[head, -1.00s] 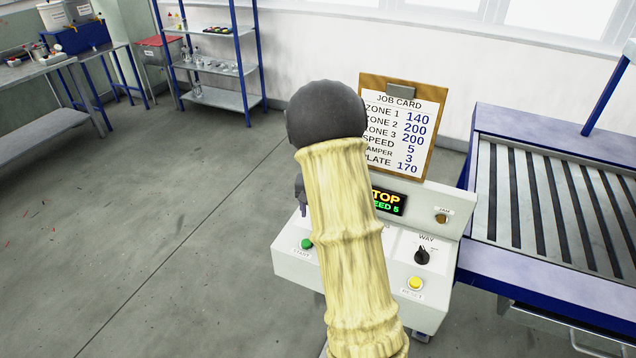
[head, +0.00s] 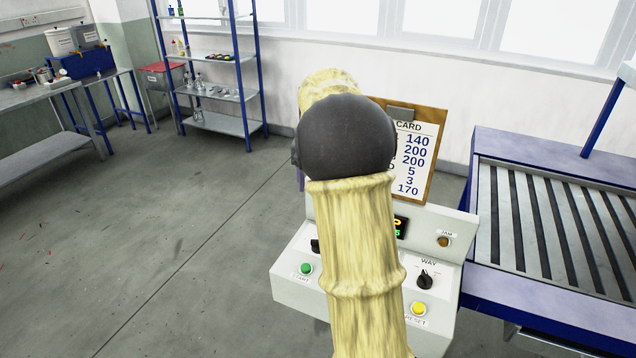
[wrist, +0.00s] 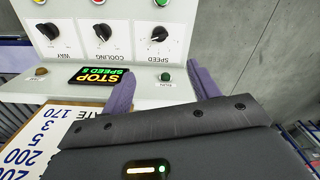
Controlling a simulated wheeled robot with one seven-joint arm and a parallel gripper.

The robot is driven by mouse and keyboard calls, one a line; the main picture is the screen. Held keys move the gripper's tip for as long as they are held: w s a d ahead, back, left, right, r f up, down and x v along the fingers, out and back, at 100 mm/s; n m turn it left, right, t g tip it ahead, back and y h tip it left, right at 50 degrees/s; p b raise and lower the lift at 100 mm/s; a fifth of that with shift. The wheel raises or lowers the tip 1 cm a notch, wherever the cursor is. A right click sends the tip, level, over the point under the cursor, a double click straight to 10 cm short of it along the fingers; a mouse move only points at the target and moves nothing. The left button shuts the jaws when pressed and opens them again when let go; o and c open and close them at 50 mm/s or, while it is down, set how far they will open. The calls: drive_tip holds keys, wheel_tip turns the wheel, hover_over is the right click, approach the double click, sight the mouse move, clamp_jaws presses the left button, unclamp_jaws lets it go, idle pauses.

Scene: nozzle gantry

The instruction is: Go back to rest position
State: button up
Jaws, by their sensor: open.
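My gripper (wrist: 160,70) is open and empty in the wrist view. Its two purple fingers stand apart over the top part of a white control panel (wrist: 142,91). No contact with the panel can be made out. In the head view my raised arm hides most of my gripper and part of the panel (head: 290,278). The panel has a green start button (head: 306,268), a yellow reset button (head: 418,309) and a WAY knob (head: 425,279).
A job card on a clipboard (head: 436,160) stands behind the panel, partly hidden by my arm. A blue-framed slatted conveyor (head: 560,225) is at the right. Blue shelving (head: 220,95) and a bench (head: 45,130) are at the back left. The grey floor (head: 170,230) at left is clear.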

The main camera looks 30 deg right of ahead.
drive_tip(key=shift+a, duration=0.1)
idle(0.4)
drive_tip(key=s+a+f+n+t, duration=0.1)
drive_tip(key=s+a+f+n, duration=0.2)
drive_tip(key=s+a+f, duration=0.3)
drive_tip(key=s+a+f+n+t, duration=0.1)
drive_tip(key=s+a+f+n, duration=0.3)
drive_tip(key=s+a, duration=0.5)
drive_tip(key=s+f, duration=0.2)
drive_tip(key=s, duration=0.1)
drive_tip(key=shift+s+a+t, duration=0.3)
drive_tip(key=shift+s+a, duration=0.05)
drive_tip(key=shift+s, duration=0.05)
drive_tip(key=shift+f, duration=0.1)
